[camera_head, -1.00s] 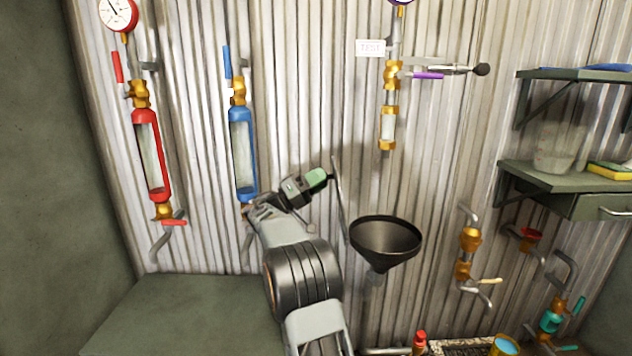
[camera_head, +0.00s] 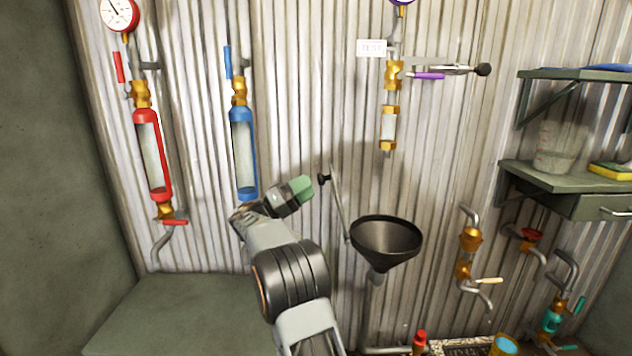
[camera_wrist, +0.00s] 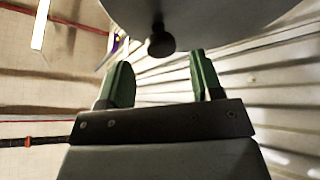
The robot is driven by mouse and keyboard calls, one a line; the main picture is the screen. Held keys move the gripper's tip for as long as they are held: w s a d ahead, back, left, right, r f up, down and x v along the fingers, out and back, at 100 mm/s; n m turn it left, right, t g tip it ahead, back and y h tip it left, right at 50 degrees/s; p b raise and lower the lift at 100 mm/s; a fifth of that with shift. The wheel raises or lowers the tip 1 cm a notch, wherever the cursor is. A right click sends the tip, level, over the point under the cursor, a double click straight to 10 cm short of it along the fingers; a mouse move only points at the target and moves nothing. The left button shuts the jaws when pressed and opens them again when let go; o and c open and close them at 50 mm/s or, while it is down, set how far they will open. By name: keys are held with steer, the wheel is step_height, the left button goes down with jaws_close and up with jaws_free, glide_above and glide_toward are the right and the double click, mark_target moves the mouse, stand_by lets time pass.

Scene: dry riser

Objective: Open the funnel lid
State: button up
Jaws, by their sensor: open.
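The black funnel (camera_head: 386,238) stands at the wall with its mouth uncovered. Its lid (camera_head: 338,207) is upright at the funnel's left rim, seen nearly edge-on, with a black knob (camera_head: 323,178) facing left. My gripper (camera_head: 303,187) is just left of the knob, with a small gap between them. In the wrist view, my gripper's green fingers (camera_wrist: 163,76) are apart and empty. The grey lid disc (camera_wrist: 220,18) and its knob (camera_wrist: 159,43) are beyond the fingertips. The lid's hinge is not clear.
A blue cylinder (camera_head: 243,150) and a red cylinder (camera_head: 153,155) are on the wall to the left. A purple-handled valve (camera_head: 428,76) is above the funnel. Shelves (camera_head: 560,178) and pipes with a cream-handled valve (camera_head: 488,281) are to the right. A green bench (camera_head: 180,315) is at lower left.

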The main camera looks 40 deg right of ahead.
steer(key=v, duration=0.9)
steer(key=shift+a+p, duration=0.15)
steer(key=shift+p, duration=0.25)
steer(key=shift+w, duration=0.1)
steer(key=s+r+n+t+y+p, duration=0.5)
steer(key=s+r+n+y+p, duration=0.25)
steer(key=s+p, duration=0.35)
steer(key=s+a+r+n+t+y+p, duration=0.1)
steer(key=s+a+n+t+y+p, duration=0.1)
steer(key=s+a+y+p, duration=0.4)
steer(key=s+a+r+n+t+y+p, duration=0.2)
steer(key=s+a+t+y+p, duration=0.3)
steer(key=a, duration=0.8)
steer(key=s+n+y+p, duration=0.1)
steer(key=s+y+p, duration=0.1)
steer(key=y+p, duration=0.1)
steer(key=shift+s+a+p, duration=0.3)
steer(key=shift+s+p, duration=0.05)
steer(key=shift+p, duration=0.2)
